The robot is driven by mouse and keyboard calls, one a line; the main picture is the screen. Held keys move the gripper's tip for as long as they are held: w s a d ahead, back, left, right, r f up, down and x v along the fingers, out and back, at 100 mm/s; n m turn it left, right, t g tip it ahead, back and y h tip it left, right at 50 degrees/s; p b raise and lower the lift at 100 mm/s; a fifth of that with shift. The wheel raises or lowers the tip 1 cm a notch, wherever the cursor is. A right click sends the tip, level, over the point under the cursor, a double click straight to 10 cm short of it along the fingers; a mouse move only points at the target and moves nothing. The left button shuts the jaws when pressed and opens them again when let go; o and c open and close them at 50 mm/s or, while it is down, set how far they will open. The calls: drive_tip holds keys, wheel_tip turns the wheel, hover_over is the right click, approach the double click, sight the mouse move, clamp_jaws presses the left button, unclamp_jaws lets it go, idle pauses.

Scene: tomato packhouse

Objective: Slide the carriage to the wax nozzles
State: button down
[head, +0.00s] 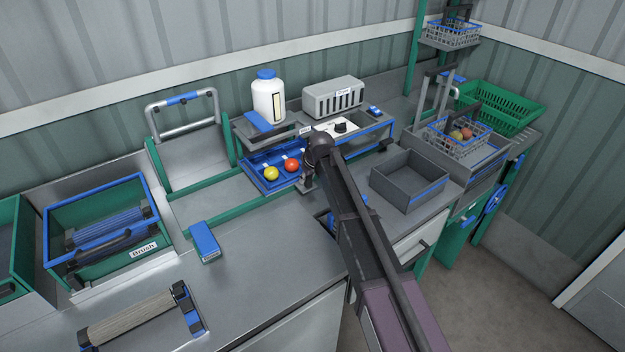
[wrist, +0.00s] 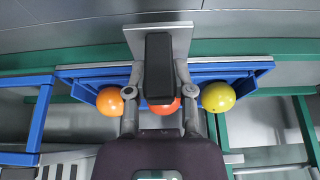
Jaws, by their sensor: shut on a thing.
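The carriage (head: 256,178) is a blue tray on green rails, holding a yellow and a red tomato in the head view. In the wrist view the carriage (wrist: 95,72) shows an orange, a red and a yellow tomato. My gripper (head: 308,184) is at the carriage's front right side. In the wrist view my gripper (wrist: 160,100) is shut on the carriage's dark handle, in front of a grey plate (wrist: 185,37). The wax station (head: 375,133), a grey and blue frame with a white bottle (head: 268,98) on top, stands over the rails. I cannot make out the nozzles.
A blue-ended block (head: 205,240) lies beside the front rail at left. A brush bin (head: 100,260) and a roller (head: 135,318) are further left. A grey open box (head: 408,187) stands to the right. The rails left of the carriage are clear.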

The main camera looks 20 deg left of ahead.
drive_tip(key=shift+s, duration=0.25)
drive_tip(key=shift+c, duration=2.4)
unclamp_jaws()
drive_tip(key=shift+a, duration=0.1)
drive_tip(key=shift+w+r, duration=0.1)
